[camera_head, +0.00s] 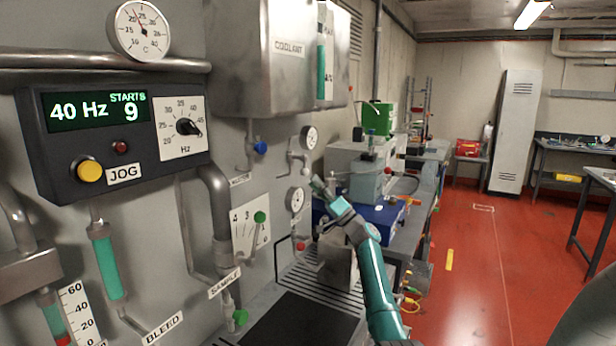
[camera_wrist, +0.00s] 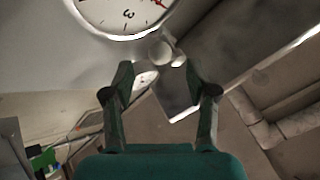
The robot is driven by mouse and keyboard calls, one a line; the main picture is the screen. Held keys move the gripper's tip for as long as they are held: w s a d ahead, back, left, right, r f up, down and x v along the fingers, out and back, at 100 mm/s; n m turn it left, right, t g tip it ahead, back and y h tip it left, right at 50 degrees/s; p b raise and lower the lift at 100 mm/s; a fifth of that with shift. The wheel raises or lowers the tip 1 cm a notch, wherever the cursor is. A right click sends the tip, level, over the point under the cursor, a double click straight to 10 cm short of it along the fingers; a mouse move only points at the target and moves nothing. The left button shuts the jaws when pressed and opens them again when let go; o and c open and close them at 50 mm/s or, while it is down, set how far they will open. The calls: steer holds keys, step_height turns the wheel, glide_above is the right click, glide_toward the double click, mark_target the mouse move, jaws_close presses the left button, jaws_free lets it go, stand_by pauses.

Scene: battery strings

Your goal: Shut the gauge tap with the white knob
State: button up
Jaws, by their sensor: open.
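In the wrist view a round white knob (camera_wrist: 160,51) sits just below a large white gauge (camera_wrist: 122,14) on the wall. My gripper (camera_wrist: 162,78) is open, with a dark finger on each side of the picture and nothing between the fingertips. The knob shows ahead of the gap between them, apart from both fingers as far as I can tell. In the head view my gripper (camera_head: 319,186) is at the wall panel, close to the lower small gauge (camera_head: 295,199) and below the upper small gauge (camera_head: 309,137). The knob's turn position is not clear.
A blue knob (camera_head: 260,147), a red knob (camera_head: 300,246) and a green knob (camera_head: 259,217) are on the same wall. The metal coolant tank (camera_head: 262,70) juts out above. A cluttered bench lies beyond my arm. The red floor (camera_head: 480,270) is clear at right.

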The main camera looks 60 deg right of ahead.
steer(key=v, duration=0.6)
steer(key=shift+s+f, duration=0.15)
steer(key=shift+s, duration=0.05)
stand_by(0.4)
